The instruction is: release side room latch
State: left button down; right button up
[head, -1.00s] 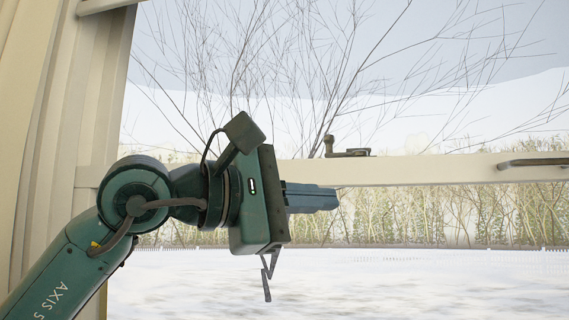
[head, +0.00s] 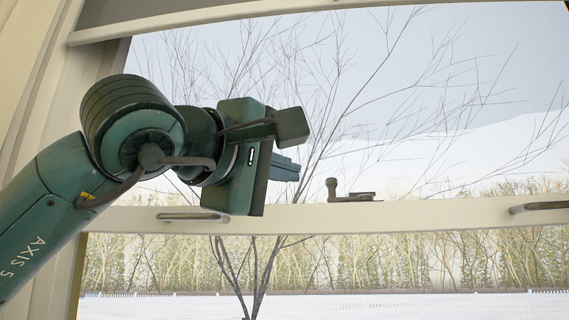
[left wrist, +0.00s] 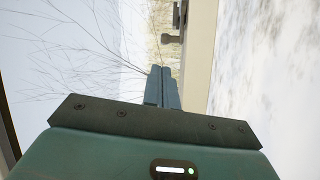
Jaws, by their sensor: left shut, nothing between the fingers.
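The side room latch (head: 350,194) is a small dark metal piece with an upright knob at its left end. It sits on top of the cream window rail (head: 400,214). In the left wrist view the latch (left wrist: 172,38) shows near the top, beyond the fingertips, against the rail. My left gripper (head: 295,170) is shut and empty, its blue-grey fingers pointing right. In the head view it is left of the latch and slightly higher, apart from it. In the left wrist view its closed fingers (left wrist: 162,72) point towards the latch's side of the rail. My right gripper is not in view.
Two metal pull handles are on the rail, one below my left gripper (head: 190,217) and one at the right edge (head: 540,207). A cream curtain (head: 25,110) hangs at the left. Snow and bare branches show through the glass. Space around the latch is clear.

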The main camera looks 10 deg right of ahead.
pick_arm(q)
jog(key=p+x, duration=0.2)
jog(key=x, duration=0.5)
jog(key=shift+w+d, duration=0.15)
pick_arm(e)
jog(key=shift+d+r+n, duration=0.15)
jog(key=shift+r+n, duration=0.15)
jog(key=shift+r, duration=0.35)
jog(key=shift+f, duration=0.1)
